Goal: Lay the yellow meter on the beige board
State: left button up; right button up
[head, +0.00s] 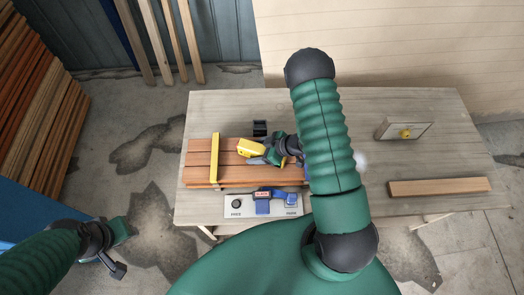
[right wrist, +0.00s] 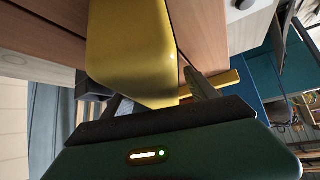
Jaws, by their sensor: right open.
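The yellow meter (head: 250,148) lies on the reddish-brown planks (head: 200,172) on the table. My right gripper (head: 257,160) is at the meter, with its jaws open. In the right wrist view the meter (right wrist: 132,45) is large and close, between the two spread fingers (right wrist: 158,95). Its far end is out of that picture. A pale beige board (head: 280,212) with dark lettering lies at the table's front edge; a blue tool and a dark round spot are on it. My left gripper (head: 118,232) hangs at the lower left, off the table; its fingers are too small to read.
A yellow bar (head: 214,160) lies across the planks at left. A small black holder (head: 260,128) stands behind them. My right arm hides the table's middle.

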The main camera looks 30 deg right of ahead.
jog(key=shift+w+a+f, duration=0.15)
jog(key=shift+w+f, duration=0.05)
jog(key=shift+s+d, duration=0.1)
jog(key=shift+d, duration=0.15)
jog(key=c, duration=0.8)
grip_shut()
jog(key=shift+a, duration=0.1)
jog(key=shift+r, duration=0.1)
